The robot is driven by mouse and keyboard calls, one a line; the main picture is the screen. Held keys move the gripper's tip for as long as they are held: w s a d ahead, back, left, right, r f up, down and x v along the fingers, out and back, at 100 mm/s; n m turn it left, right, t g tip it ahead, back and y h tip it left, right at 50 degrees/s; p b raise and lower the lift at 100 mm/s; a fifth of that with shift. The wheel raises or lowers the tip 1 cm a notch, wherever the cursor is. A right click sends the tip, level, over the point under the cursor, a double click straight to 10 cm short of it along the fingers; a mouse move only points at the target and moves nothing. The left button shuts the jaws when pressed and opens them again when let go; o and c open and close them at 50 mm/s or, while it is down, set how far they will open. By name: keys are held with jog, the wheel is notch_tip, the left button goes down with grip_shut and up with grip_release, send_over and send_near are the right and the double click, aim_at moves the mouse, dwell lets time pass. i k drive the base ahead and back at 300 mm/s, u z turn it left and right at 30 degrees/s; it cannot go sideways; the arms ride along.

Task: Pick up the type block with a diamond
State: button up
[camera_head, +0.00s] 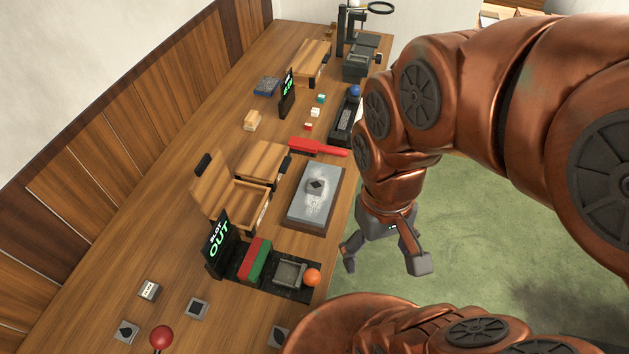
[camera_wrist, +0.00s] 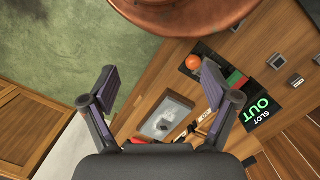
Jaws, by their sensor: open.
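Several grey type blocks with dark marks are on the wooden bench. One (camera_head: 317,186) sits on the grey slab (camera_head: 300,216), and its mark looks like a diamond; it shows small in the wrist view (camera_wrist: 162,127). Others lie at the near end: one at the lower left (camera_head: 126,331), whose mark is too small to name surely, one with a squarish mark (camera_head: 197,308), and one at the bottom edge (camera_head: 278,337), partly cut off by my arm. My gripper (camera_head: 385,263) is open and empty, off the bench's right edge over the green floor; its spread fingers show in the wrist view (camera_wrist: 160,85).
A black SLOT OUT sign (camera_head: 219,243), a red-and-green piece (camera_head: 254,260) and an orange ball (camera_head: 312,277) stand nearby. A red-handled tool (camera_head: 318,148) lies beyond the slab. A red knob (camera_head: 161,337) rises at the front. An open wooden box (camera_head: 244,196) stands left of the slab.

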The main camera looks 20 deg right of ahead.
aim_at(316, 187)
jog(key=u, duration=0.1)
jog(key=k, duration=0.75)
jog(key=z, duration=0.4)
jog(key=i, duration=0.35)
jog(key=u, duration=1.15)
